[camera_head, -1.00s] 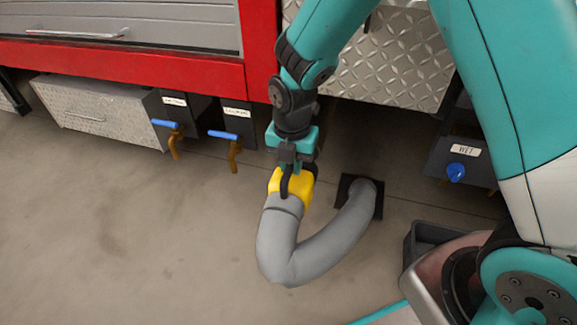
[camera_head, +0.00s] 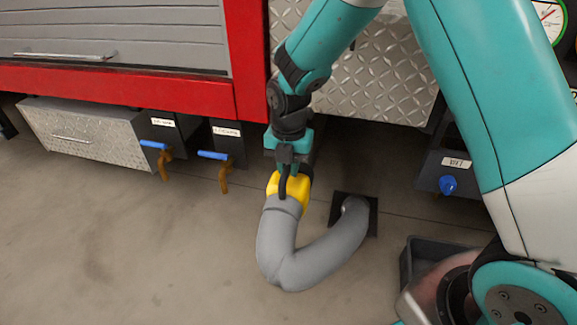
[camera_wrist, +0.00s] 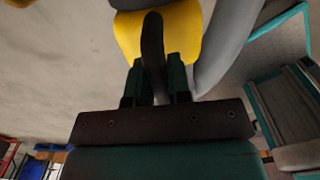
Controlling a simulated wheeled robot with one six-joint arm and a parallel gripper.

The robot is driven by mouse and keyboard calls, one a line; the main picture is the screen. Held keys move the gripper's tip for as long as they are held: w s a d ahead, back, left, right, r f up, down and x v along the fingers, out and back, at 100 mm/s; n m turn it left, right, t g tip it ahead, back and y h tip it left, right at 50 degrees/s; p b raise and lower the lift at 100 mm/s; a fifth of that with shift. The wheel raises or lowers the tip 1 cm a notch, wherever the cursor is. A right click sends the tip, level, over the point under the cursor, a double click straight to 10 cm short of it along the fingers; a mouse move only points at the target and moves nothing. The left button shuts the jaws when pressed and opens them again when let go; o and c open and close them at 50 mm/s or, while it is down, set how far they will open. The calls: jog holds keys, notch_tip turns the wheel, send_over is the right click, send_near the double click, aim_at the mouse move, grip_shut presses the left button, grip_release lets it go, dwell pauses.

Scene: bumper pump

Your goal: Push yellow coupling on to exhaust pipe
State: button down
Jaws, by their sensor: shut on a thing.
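The yellow coupling (camera_head: 297,193) sits on the upper end of a thick grey hose in the head view. My gripper (camera_head: 288,180) is shut on a dark curved handle at the coupling. In the wrist view, my gripper (camera_wrist: 155,85) has its two fingers on either side of that handle, with the yellow coupling (camera_wrist: 190,36) just beyond. The grey hose (camera_head: 302,262) bends in a U from the coupling down and back up to a black square plate (camera_head: 368,222) on the floor. The exhaust pipe cannot be made out; the area behind my gripper is dark and partly hidden.
A red truck body (camera_head: 120,88) with a diamond-plate panel (camera_head: 385,70) stands behind. Blue-handled taps (camera_head: 214,155) hang under it at left, and a blue knob (camera_head: 447,184) at right. A dark crate (camera_head: 425,250) is at lower right. The floor at left is clear.

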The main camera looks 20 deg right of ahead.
jog(key=shift+w+d+r+p, duration=0.1)
jog(key=shift+w+d+p, duration=0.15)
jog(key=shift+p, duration=0.2)
dwell(0.4)
jog(key=shift+a+p, duration=0.1)
jog(key=shift+p, duration=0.7)
dwell(0.8)
jog(key=shift+w+d, duration=0.25)
jog(key=shift+w, duration=0.15)
dwell(0.7)
jog(key=c, duration=1)
grip_release()
